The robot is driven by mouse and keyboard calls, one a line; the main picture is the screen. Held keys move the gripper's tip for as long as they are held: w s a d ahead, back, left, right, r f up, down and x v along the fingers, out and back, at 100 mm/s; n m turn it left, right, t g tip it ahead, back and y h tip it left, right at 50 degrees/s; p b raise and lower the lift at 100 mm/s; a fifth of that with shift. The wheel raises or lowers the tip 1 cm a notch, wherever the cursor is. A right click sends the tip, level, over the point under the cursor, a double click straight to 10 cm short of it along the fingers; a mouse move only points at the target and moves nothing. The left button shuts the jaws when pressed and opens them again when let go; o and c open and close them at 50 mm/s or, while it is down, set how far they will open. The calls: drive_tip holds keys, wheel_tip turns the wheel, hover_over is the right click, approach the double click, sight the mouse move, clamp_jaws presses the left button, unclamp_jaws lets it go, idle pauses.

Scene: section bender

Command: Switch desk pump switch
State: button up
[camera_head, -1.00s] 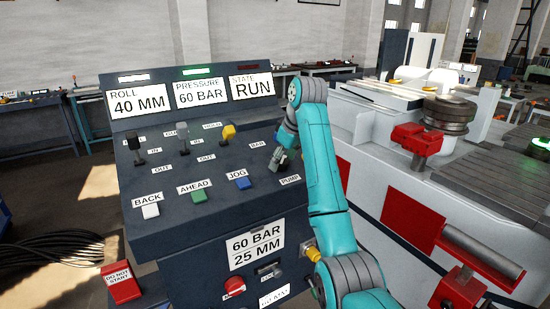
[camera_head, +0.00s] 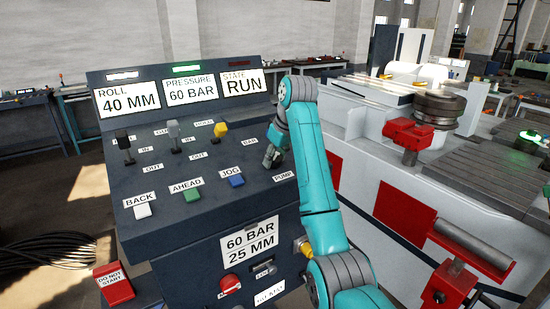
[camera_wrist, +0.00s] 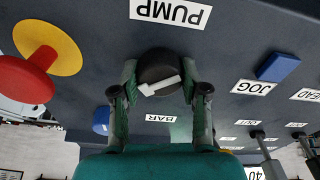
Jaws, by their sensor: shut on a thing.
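The pump switch (camera_wrist: 158,72) is a round dark knob with a white pointer bar, below the PUMP label (camera_wrist: 171,11) in the wrist view. The pointer lies nearly crosswise, slightly tilted. My gripper (camera_wrist: 158,85) is around the knob with one finger on each side, shut on it. In the head view my gripper (camera_head: 272,155) is at the right side of the sloping desk panel (camera_head: 150,183), just above the PUMP label (camera_head: 284,176). There my gripper and arm hide the knob.
The panel also carries several levers, such as the yellow one (camera_head: 220,130), and the blue JOG button (camera_head: 236,181). A red mushroom button on a yellow disc (camera_wrist: 27,79) stands beside the knob. The bending machine (camera_head: 400,180) is at right. A red DO NOT START sign (camera_head: 114,286) is at lower left.

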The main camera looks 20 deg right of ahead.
drive_tip(key=shift+m, duration=0.8)
drive_tip(key=o, duration=1.1)
drive_tip(key=shift+o, duration=0.2)
drive_tip(key=shift+n, duration=0.3)
